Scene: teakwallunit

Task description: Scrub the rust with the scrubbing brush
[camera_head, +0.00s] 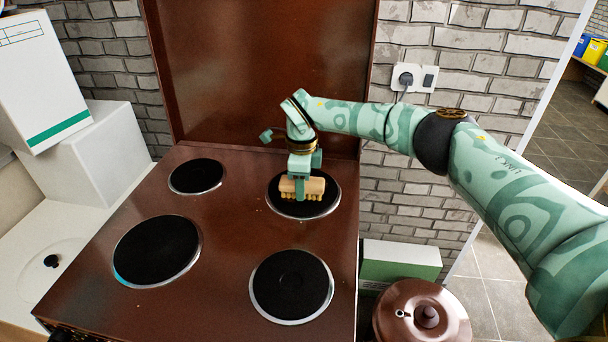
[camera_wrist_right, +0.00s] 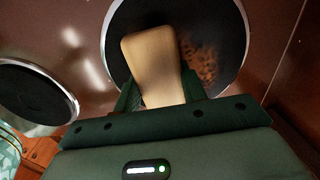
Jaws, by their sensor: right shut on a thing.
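My right gripper (camera_head: 300,179) is shut on the tan scrubbing brush (camera_head: 314,187) over the back right burner of the brown stove. The brush's bristles point down at the black burner plate (camera_head: 325,206); I cannot tell whether they touch it. In the right wrist view the brush (camera_wrist_right: 152,62) sits between the fingers of the gripper (camera_wrist_right: 160,92). The orange-brown rust (camera_wrist_right: 203,62) shows as a speckled patch on the burner plate, just right of the brush. The brush may hide part of it. My left gripper is not in view.
The stove top (camera_head: 225,228) has other burners at back left, front left (camera_head: 157,250) and front right (camera_head: 291,286). A raised brown lid (camera_head: 262,70) stands behind. White boxes (camera_head: 95,150) are at left. A brown lidded pot (camera_head: 422,312) is at lower right.

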